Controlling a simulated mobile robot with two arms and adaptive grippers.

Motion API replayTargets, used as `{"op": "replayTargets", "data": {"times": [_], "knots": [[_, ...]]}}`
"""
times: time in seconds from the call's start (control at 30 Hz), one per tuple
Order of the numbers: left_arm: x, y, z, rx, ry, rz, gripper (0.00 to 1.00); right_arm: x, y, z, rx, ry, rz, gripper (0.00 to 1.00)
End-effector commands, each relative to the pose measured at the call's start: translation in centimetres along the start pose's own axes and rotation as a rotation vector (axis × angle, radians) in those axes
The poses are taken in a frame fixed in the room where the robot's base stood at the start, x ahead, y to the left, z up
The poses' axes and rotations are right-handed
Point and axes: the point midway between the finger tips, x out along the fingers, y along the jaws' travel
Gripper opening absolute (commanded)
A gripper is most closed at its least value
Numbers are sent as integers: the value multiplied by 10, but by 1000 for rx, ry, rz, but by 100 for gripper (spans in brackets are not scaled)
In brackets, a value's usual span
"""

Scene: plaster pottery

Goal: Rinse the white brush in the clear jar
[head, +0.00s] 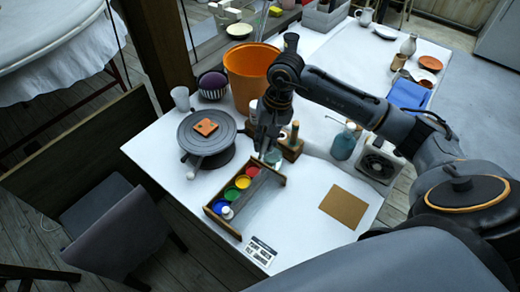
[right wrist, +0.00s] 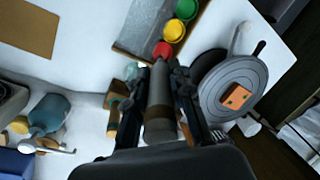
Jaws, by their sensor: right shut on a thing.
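My right gripper (head: 266,146) points down over the white table, at the far end of the paint tray (head: 256,201). In the right wrist view the gripper (right wrist: 161,78) is shut on a pale grey, tapered shaft with a brown band, which looks like the white brush (right wrist: 159,98). The clear jar (head: 273,157) appears as a small glassy shape just below the gripper, partly hidden by it. I cannot tell whether the brush tip is inside the jar. My left gripper is not in view.
The paint tray holds red, yellow, green and blue pots. A grey turntable (head: 207,134) bears an orange tile (head: 206,127). A wooden block (head: 291,146), teal bottle (head: 343,145) and orange bucket (head: 250,65) stand close by. Bare table surrounds a brown board (head: 344,206).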

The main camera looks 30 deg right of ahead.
Motion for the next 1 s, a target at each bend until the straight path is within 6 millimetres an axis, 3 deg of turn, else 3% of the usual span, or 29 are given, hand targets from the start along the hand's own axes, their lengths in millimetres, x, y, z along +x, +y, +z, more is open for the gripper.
{"op": "replayTargets", "data": {"times": [0.2,0.4,0.87,1.0], "knots": [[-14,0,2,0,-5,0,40,12,33,-45,147,19,30,0],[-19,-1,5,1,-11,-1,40,21,57,-69,230,28,45,0],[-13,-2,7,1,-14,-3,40,42,66,-72,246,26,47,0],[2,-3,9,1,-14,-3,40,56,69,-73,245,28,47,0]]}}
